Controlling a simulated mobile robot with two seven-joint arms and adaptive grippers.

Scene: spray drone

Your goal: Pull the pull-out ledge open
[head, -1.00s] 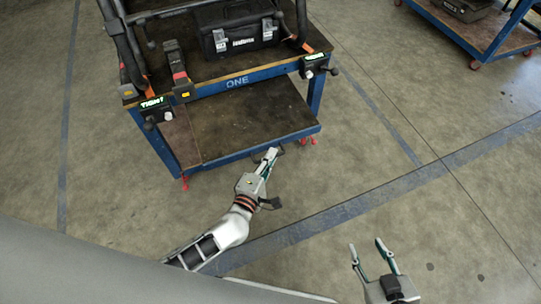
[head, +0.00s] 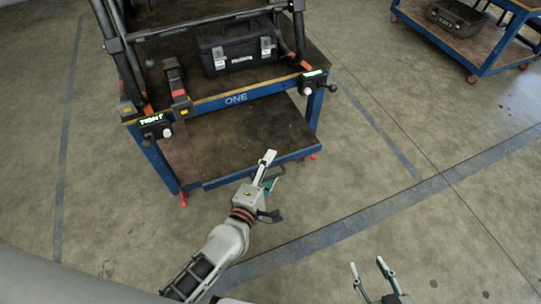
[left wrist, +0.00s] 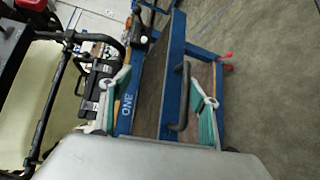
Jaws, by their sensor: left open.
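The blue workbench marked ONE (head: 236,98) has a low brown ledge (head: 245,130) with a blue front edge. In the left wrist view, a dark bar handle (left wrist: 183,95) stands on the ledge's blue front (left wrist: 172,85). My left gripper (head: 269,169) is open at the ledge's front edge. In the left wrist view, its teal-padded fingers (left wrist: 158,103) appear on both sides of the handle, which looks nearer the right finger. I cannot tell whether they touch it. My right gripper (head: 368,266) is open and empty above the floor at the bottom, partly cut off.
A black toolbox (head: 238,48) and a dark upright clamp-like tool (head: 176,85) sit on the bench top beside a black tubular frame (head: 118,45). A second blue cart (head: 470,45) stands at the upper right. The floor in front and right is clear.

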